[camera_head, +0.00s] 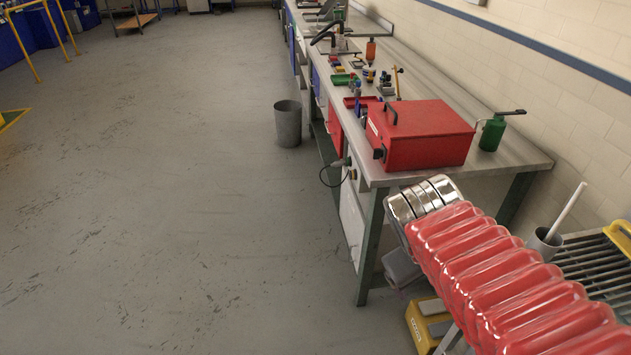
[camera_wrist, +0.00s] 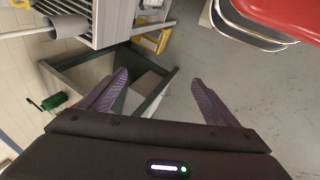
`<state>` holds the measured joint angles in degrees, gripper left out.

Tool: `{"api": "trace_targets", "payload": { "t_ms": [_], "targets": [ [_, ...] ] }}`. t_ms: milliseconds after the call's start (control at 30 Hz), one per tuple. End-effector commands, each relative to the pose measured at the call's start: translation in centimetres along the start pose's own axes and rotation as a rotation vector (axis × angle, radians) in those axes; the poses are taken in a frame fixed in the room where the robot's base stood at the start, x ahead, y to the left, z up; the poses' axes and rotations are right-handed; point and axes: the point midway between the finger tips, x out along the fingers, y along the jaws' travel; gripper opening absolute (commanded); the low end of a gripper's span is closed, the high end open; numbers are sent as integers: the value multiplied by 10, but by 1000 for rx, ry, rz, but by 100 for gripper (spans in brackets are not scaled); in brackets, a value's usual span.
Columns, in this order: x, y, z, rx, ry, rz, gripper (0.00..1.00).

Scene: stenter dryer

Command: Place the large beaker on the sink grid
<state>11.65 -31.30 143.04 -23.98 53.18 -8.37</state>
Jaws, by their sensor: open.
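A grey cup (camera_head: 546,242) with a white rod leaning out of it stands at the right in the head view. It also shows at the upper left of the wrist view (camera_wrist: 68,25). I cannot tell whether it is the large beaker; no other beaker shows clearly. A grid of parallel metal bars (camera_head: 596,266) lies just right of the cup, partly hidden behind my red arm. My gripper (camera_wrist: 160,78) is open and empty in the wrist view, its two purple fingers spread over the floor and bench frame. The head view does not show the gripper.
Several small items lie farther along.

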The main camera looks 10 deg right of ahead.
Motion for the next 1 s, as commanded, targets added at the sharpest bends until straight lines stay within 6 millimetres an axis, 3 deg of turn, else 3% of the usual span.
{"api": "trace_targets", "payload": {
  "t_ms": [200, 367, 1000],
  "targets": [
    [-56, -72, -34, 166, 215, -222, 83],
    [-83, -102, -44, 230, 284, -337, 83],
    [-87, -107, -45, 244, 292, -358, 83]
  ]
}}
